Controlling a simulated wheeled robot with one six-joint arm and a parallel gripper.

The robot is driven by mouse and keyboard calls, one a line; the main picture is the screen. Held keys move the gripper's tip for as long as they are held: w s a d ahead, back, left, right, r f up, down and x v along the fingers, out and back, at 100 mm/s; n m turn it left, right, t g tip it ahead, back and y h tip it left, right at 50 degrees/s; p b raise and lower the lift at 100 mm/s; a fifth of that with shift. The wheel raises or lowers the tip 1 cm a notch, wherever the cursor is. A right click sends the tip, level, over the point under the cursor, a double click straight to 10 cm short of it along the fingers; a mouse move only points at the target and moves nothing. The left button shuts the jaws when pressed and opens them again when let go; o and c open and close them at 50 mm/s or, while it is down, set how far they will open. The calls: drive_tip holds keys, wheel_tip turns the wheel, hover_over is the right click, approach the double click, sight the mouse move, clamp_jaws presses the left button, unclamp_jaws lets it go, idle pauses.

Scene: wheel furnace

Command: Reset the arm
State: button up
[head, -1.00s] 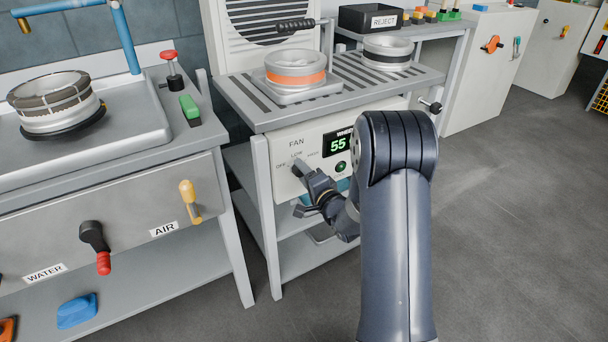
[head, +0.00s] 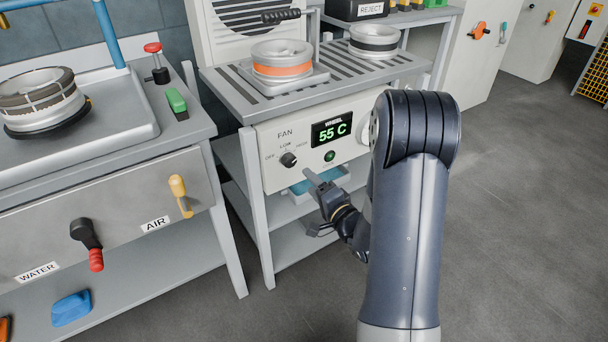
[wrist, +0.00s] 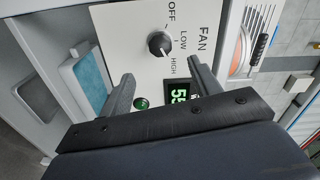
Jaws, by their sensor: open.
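My gripper (head: 325,187) is open and empty in front of the fan panel (head: 270,178), below and to the right of the black fan knob (head: 289,159). The knob is clear of the fingers. In the wrist view my gripper (wrist: 160,74) has its two fingers apart, with the knob (wrist: 160,44) beyond them and the LOW and HIGH labels beside it. I cannot tell the knob's exact setting. The display (head: 332,128) reads 55 C, with a green button (head: 330,156) under it.
A wheel with an orange band (head: 282,68) and one with a black band (head: 374,44) stand on the slatted top (head: 235,88). To the left is a bench with a sink (head: 140,135), a yellow AIR handle (head: 179,192) and a red-tipped WATER handle (head: 95,258). Open floor (head: 510,220) lies right.

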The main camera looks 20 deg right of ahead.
sight(291, 163)
drive_tip(key=shift+s+d, duration=0.15)
drive_tip(key=shift+s, duration=0.3)
drive_tip(key=shift+w, duration=0.1)
drive_tip(key=b+x, duration=0.1)
drive_tip(key=x, duration=0.9)
drive_tip(key=shift+w, duration=0.35)
drive_tip(key=shift+s, duration=0.1)
